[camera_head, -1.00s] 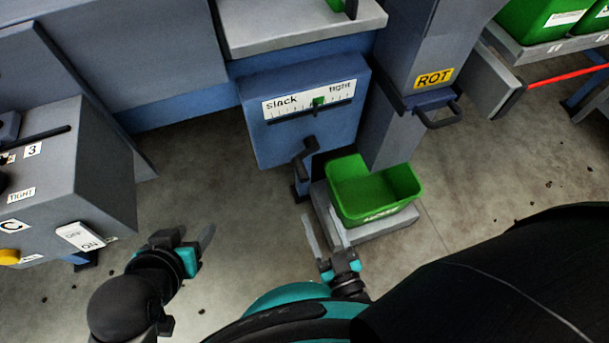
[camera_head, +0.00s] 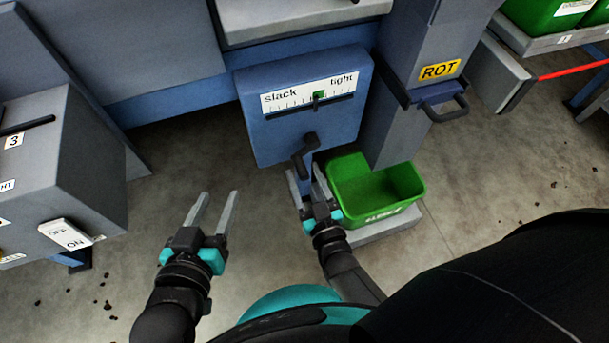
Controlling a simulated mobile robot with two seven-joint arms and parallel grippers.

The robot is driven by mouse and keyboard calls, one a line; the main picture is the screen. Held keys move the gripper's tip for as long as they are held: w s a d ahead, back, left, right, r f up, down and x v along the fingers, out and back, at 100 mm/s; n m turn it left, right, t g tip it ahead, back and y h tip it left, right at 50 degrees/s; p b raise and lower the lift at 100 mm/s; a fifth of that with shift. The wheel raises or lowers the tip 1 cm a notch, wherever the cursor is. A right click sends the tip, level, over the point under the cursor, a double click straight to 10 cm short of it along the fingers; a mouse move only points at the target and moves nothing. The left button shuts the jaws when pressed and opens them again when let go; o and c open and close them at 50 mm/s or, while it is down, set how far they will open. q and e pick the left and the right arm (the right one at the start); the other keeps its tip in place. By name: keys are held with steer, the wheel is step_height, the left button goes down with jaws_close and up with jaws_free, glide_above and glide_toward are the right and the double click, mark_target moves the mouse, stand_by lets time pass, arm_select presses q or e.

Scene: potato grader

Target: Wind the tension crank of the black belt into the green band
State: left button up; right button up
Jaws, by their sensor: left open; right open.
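The tension crank (camera_head: 305,155) is a dark handle low on the front of a blue box (camera_head: 255,135). Above it is a white scale (camera_head: 285,96) marked slack and tight. The green band (camera_head: 319,95) is a small patch right of the scale's middle, and a dark pointer (camera_head: 318,103) lies over its lower part. My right gripper (camera_head: 305,188) is open, just below the crank in the picture; whether it touches cannot be told. My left gripper (camera_head: 214,210) is open and empty over the floor, left of the crank. The black belt cannot be made out.
A green bin (camera_head: 400,190) stands on a grey base right of my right gripper, under a chute labelled ROT (camera_head: 439,70). A grey control box (camera_head: 85,160) with an ON/OFF switch (camera_head: 65,234) stands at left. Floor around my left gripper is clear.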

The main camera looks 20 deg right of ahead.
steer(key=shift+w, duration=0.1)
jaws_close()
stand_by(0.6)
